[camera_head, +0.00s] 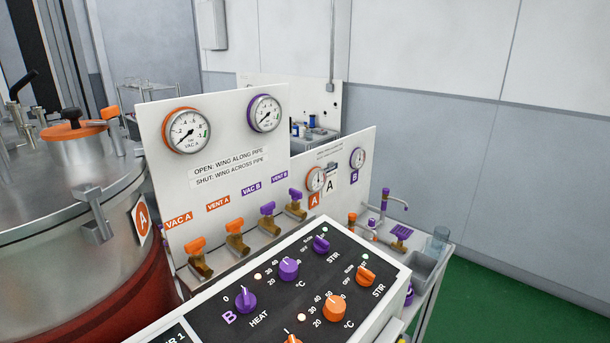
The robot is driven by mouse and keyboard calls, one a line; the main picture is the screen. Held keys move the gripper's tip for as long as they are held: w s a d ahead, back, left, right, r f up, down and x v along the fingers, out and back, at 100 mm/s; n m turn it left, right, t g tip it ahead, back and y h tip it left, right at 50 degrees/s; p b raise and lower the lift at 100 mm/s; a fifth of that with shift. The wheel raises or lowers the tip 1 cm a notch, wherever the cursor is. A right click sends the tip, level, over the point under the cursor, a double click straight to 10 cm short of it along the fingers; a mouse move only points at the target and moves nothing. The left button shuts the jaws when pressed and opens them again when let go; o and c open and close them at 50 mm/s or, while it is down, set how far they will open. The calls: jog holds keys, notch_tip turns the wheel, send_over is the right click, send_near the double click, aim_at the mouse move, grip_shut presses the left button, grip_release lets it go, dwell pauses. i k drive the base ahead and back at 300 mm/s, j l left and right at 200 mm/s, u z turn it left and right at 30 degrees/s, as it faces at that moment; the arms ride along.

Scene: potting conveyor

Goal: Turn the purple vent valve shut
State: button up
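A row of brass valves with wing handles sits at the foot of a white panel (160,130). The purple VENT B label (280,176) is at the right end of the row. Two orange-winged valves (236,228) (195,246) stand further left. I cannot tell surely whether the wings lie along or across their pipes. My gripper is not in view.
A black control box (210,310) with purple and orange knobs stands in front of the valves. A steel vessel (60,210) is at left. Two gauges top the panel; a purple-ringed one (264,113) is at right. A sink (425,262) and green floor (500,305) lie right.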

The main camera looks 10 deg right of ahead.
aim_at(296, 196)
jog(key=i+l+u, duration=0.1)
jog(key=l, duration=0.25)
jog(key=i+l+u, duration=0.1)
jog(key=i+l, duration=0.15)
jog(key=l, duration=0.15)
jog(key=i+l+u, duration=0.1)
jog(key=l, duration=0.25)
jog(key=i+l, duration=0.2)
jog(key=l, duration=0.2)
jog(key=i+l+u, duration=0.15)
jog(key=l, duration=0.25)
jog(key=i+l+u, duration=0.1)
jog(key=l, duration=0.3)
jog(key=l+u, duration=0.3)
jog(key=l, duration=1.75)
